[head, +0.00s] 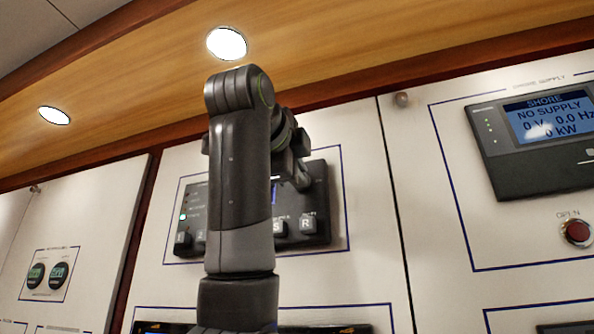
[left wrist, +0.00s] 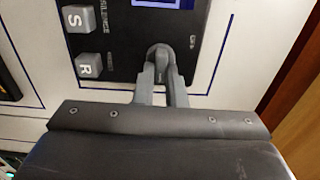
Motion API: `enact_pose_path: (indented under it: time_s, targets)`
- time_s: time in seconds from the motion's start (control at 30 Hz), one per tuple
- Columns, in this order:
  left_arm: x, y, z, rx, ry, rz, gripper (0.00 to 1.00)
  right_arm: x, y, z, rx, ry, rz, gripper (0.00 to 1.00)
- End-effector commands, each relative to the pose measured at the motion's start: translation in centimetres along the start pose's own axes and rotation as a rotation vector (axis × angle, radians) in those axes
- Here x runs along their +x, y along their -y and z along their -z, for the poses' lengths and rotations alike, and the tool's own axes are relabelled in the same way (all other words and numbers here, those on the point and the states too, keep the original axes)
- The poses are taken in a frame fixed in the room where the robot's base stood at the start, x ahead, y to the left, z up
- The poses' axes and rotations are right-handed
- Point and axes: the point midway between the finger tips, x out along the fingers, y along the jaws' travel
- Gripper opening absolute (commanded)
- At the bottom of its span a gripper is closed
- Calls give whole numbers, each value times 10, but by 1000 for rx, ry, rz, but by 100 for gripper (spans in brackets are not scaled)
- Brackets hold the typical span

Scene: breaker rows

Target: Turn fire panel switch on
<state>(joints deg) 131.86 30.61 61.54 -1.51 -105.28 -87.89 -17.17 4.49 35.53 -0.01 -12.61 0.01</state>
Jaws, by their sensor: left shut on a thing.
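The fire panel (head: 319,205) is a dark box on the white wall, with S and R buttons along its lower edge. My left arm hides much of its middle. The switch is a small grey knob (left wrist: 159,55) at the panel's edge in the left wrist view. The two fingers of my left gripper (left wrist: 161,82) stand on either side of it and are shut on it. In the head view my left gripper (head: 298,160) is at the panel's upper right part, partly hidden by the arm.
The S button (left wrist: 77,18) and R button (left wrist: 89,66) lie close to the fingers. A shore supply display (head: 545,125) reading "NO SUPPLY" and a red button (head: 577,232) are on the right panel. Two round gauges (head: 47,275) are at left.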

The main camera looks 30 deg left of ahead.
Motion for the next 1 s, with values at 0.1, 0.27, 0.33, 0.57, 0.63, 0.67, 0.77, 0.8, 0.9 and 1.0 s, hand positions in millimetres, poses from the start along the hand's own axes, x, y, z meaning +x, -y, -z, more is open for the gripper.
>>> enact_pose_path:
  time_s: [0.1, 0.27, 0.33, 0.57, 0.63, 0.67, 0.77, 0.8, 0.9, 1.0]
  targets:
    - [0, 0, 0, 5, -1, 1, 0, 0, 0, 0, 0, 0, 0, 36]
    - [0, 0, 0, 5, -1, 1, 0, 0, 0, 0, 0, 0, 0, 36]
    - [0, 0, 0, 5, -1, 1, 0, 0, 0, 0, 0, 0, -1, 36]
    - [0, 0, 0, 4, -1, 0, 33, 0, -1, 0, -1, 0, -2, 36]
    - [0, 0, 0, 4, -1, 0, 33, 0, -2, 0, -1, 0, -2, 36]
    - [0, 0, 0, 3, -1, 0, 33, 0, -2, 0, -1, 0, -2, 36]
    - [0, 0, 0, 3, -1, 0, 33, 0, -2, 0, -1, 1, -3, 36]
    - [-1, 0, 0, 3, -1, 0, 33, 1, -2, 0, -1, 1, -3, 36]
    - [-8, -1, 0, 3, -1, 1, 33, 4, -2, -1, -1, 1, -3, 36]
    - [-23, -2, 1, 3, -2, 3, 33, 11, -1, -2, -1, 1, -3, 36]
